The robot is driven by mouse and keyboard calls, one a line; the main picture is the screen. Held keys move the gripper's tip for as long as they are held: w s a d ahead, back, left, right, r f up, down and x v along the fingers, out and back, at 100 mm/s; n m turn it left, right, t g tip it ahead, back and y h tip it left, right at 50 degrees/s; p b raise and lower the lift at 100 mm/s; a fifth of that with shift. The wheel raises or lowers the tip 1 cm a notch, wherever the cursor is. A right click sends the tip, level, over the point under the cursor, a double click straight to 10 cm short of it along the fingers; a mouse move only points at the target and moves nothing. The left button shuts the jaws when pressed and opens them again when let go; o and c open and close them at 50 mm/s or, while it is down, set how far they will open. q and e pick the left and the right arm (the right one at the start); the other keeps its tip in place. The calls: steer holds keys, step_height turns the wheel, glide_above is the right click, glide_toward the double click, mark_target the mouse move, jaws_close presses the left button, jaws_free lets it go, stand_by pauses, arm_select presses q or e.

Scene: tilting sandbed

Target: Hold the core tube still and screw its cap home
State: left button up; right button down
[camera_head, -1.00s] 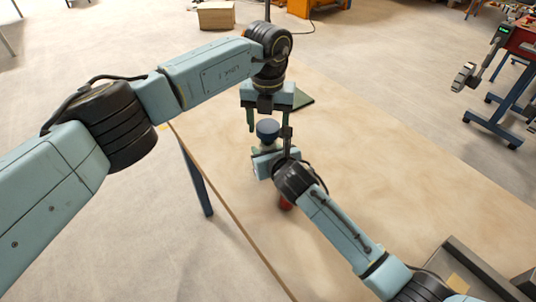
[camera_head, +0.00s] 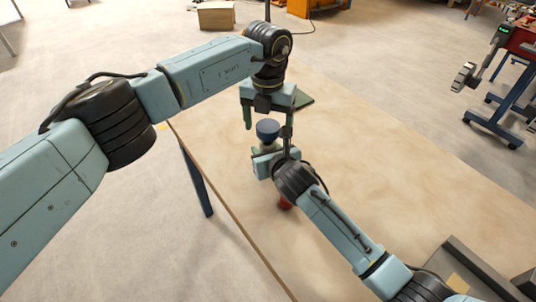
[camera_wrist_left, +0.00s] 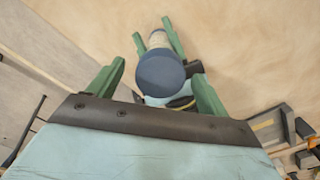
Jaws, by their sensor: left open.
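The dark blue round cap (camera_head: 268,128) sits at the top of the core tube, in the middle of the head view. In the left wrist view the cap (camera_wrist_left: 160,73) hides part of the pale tube (camera_wrist_left: 158,40). My left gripper (camera_head: 268,126) points down from above with its green fingers apart on either side of the cap. It is open and not touching the cap that I can see. My right gripper (camera_wrist_left: 157,40) comes in from the side below the cap, its green fingers against both sides of the tube. How far the cap is threaded is hidden.
A wooden-topped table (camera_head: 400,190) lies below, its left edge near both grippers. A red object (camera_head: 285,203) is partly hidden under my right arm. A dark green flat piece (camera_head: 304,99) lies behind my left gripper. A dark tray (camera_head: 480,270) is at lower right.

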arm_select(q)
steer(key=shift+r, duration=0.1)
step_height(320, 180, up, 12)
stand_by(0.5)
arm_select(e)
steer(key=c, duration=0.8)
jaws_free()
steer(key=shift+o, duration=0.2)
steer(key=shift+s, duration=0.1)
arm_select(q)
steer(key=shift+r+p, duration=1.8)
steer(key=shift+p, duration=0.1)
arm_select(e)
steer(key=v, duration=1.3)
steer(key=shift+s, duration=0.1)
